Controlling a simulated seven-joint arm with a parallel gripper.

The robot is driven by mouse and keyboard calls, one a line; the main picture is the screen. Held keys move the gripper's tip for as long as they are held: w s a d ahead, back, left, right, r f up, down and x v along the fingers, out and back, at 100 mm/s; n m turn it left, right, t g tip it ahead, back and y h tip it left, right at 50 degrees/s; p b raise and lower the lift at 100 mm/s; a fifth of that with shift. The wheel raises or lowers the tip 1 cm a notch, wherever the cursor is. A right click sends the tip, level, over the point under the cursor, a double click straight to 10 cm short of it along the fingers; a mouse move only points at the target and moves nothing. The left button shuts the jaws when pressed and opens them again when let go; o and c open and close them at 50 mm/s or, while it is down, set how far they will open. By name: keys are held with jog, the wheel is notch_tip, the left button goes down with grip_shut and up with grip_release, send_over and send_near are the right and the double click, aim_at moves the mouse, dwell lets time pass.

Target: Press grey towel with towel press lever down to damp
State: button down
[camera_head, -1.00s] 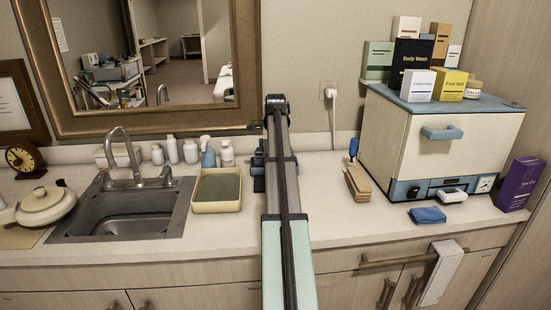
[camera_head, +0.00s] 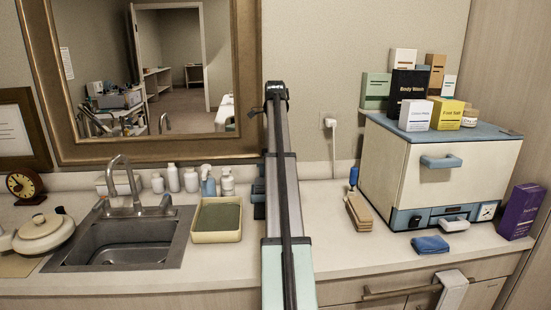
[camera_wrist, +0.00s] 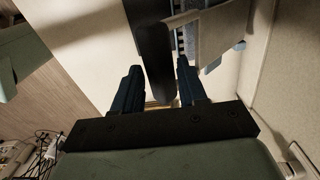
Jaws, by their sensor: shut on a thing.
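In the wrist view my gripper (camera_wrist: 160,75) has its two dark blue fingers on either side of a long black bar (camera_wrist: 154,45), which looks like the towel press lever. The gripper is shut on this bar. A pale panel and blue-and-white parts (camera_wrist: 187,40) show beyond the fingers. In the head view my arm runs up the middle and hides the gripper and most of what stands behind it; a small dark blue part (camera_head: 259,196) shows at its left edge. I cannot make out the grey towel for certain in either view.
A cream tray (camera_head: 216,236) with flat grey-green contents stands left of my arm, beside the sink (camera_head: 125,242). Bare counter lies between arm and brush.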

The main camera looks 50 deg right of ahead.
jog(key=shift+w+d+r, duration=0.35)
jog(key=shift+w+d, duration=0.15)
jog(key=shift+d, duration=0.1)
jog(key=shift+w+d+r, duration=0.35)
jog(key=shift+w+d, duration=0.15)
jog(key=shift+d, duration=0.05)
dwell(0.9)
jog(key=c, duration=0.8)
grip_release()
jog(key=shift+d, duration=0.1)
